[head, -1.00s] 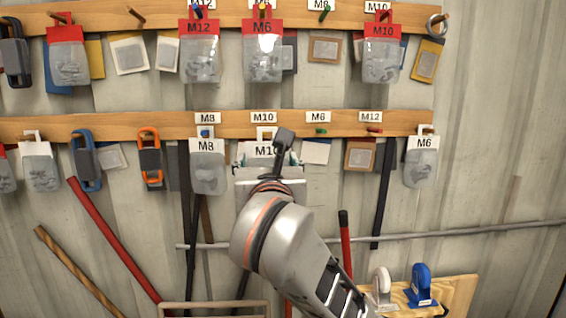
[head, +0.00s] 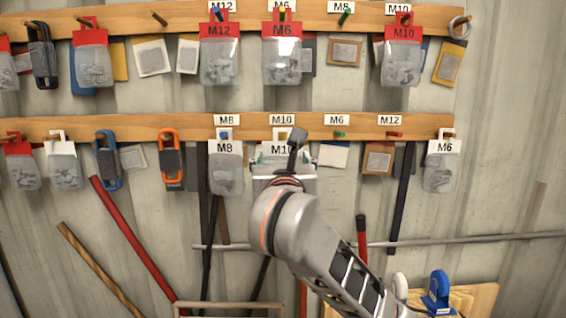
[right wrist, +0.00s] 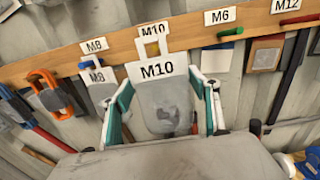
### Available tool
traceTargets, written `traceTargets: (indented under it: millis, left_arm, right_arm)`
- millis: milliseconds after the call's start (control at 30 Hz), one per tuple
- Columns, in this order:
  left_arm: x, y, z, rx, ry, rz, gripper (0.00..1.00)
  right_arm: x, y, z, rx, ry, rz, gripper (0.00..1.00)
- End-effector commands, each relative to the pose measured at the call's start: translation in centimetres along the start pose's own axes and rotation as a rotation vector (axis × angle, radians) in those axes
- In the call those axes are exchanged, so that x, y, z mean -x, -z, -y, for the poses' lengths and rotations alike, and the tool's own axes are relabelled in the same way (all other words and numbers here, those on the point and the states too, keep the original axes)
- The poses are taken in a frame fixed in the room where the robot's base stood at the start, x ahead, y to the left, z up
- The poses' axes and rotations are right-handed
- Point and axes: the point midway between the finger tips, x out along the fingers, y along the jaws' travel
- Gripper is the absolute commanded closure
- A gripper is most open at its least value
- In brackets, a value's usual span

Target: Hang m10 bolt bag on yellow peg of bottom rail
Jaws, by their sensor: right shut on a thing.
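The M10 bolt bag (right wrist: 165,105) is a clear pouch with a white header (head: 270,150) marked M10. My right gripper (right wrist: 166,98) is shut on it, with a green-and-white finger on each side of the pouch. The bag hangs upright in front of the bottom rail (head: 254,127). The yellow peg (right wrist: 152,49) shows within the opening of the header's hang tab, below the rail's M10 label (head: 282,119). I cannot tell how far the peg passes through the tab. My right arm hides most of the bag in the head view. My left gripper is not in view.
An M8 bag (head: 227,170) hangs close on the left, on a blue peg. A green peg (head: 340,135) and a red peg (head: 394,134) are bare on the right. An M6 bag (head: 441,170) hangs at the rail's right end. Red-header bags hang above.

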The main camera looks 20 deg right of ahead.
Motion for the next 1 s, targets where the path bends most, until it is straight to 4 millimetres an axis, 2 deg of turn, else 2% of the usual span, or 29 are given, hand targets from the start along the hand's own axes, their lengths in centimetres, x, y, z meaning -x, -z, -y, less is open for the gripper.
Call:
traceTargets:
  millis: [533,1000]
  left_arm:
    - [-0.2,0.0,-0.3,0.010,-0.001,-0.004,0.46]
    - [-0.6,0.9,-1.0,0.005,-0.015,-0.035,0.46]
  right_arm:
    - [-3.0,0.4,0.1,0.001,0.003,0.001,0.63]
    - [-5.4,0.7,0.0,0.000,0.001,-0.001,0.63]
